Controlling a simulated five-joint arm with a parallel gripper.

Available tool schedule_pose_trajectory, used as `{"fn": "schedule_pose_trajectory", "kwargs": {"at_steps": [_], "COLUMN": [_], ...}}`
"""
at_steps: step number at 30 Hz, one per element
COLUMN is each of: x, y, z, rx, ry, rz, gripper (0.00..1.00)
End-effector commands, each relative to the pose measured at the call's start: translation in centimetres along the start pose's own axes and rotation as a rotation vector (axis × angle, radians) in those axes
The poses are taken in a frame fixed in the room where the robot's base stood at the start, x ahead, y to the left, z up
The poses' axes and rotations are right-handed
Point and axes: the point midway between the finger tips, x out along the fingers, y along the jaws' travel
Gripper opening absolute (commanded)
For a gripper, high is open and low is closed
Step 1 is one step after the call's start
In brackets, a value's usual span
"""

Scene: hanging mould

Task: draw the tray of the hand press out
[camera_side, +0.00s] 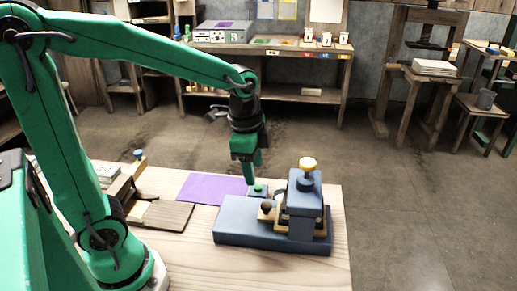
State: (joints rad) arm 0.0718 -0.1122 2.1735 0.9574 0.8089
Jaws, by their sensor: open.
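How far the tray sits inside is partly hidden by the block. My gripper (252,180) points down behind and left of the press, above the dark knob's level. It is open and appears empty, apart from the tray knob.
Wooden boards (160,214) lie on the table's left. The table's right edge is close to the press.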

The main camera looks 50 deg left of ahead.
Motion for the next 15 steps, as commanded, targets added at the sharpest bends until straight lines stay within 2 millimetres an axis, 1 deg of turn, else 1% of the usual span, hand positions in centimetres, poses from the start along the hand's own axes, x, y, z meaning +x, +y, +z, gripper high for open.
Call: {"fn": "schedule_pose_trajectory", "kwargs": {"at_steps": [1, 7, 12, 15], "x": [0.8, 3.2, 4.2, 4.3], "y": [-0.3, -1.1, -1.3, -1.4], "z": [-0.5, -1.9, -2.4, -2.5], "rx": [0.047, 0.214, 0.286, 0.299], "ry": [-0.017, -0.056, -0.070, -0.072], "rz": [0.019, 0.074, 0.098, 0.102], "gripper": [0.49, 0.49, 0.49, 0.49]}}
